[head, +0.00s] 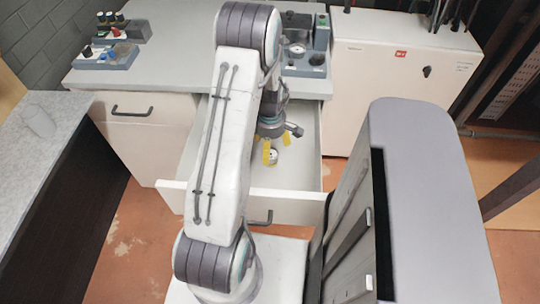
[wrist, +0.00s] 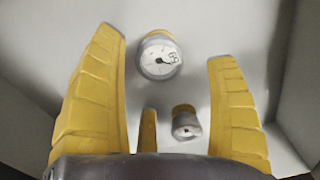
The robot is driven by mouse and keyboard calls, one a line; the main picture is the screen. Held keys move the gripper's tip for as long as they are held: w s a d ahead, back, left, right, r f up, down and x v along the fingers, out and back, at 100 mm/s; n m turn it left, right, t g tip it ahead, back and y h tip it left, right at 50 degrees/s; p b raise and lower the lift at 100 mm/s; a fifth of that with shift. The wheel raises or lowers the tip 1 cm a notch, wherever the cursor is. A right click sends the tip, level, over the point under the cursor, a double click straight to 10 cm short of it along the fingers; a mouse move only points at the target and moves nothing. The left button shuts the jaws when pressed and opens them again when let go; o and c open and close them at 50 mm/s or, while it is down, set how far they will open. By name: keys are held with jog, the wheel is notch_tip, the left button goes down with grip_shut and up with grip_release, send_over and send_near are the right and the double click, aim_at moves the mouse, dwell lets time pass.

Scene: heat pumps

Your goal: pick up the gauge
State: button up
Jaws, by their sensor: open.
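My gripper (head: 272,150) is open and points down into an open drawer (head: 302,178). In the wrist view its yellow fingers (wrist: 168,60) are spread wide. A round gauge with a white dial and grey rim (wrist: 159,58) lies on the drawer floor, between and beyond the fingertips. A second, smaller-looking gauge (wrist: 186,124) lies nearer the palm, also between the fingers. Neither gauge is seen touching a finger. In the head view one gauge (head: 271,156) shows beside the yellow fingertips; my arm hides much of the drawer.
The drawer walls surround my gripper. A grey counter (head: 175,47) above it carries a block with coloured knobs (head: 107,56) and a device with a round dial (head: 303,52). A white cabinet (head: 390,80) stands to the right, and a pale worktop (head: 45,125) to the left.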

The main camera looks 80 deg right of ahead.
aim_at(271, 153)
jog(key=shift+f, duration=1.95)
jog(key=c, duration=1.3)
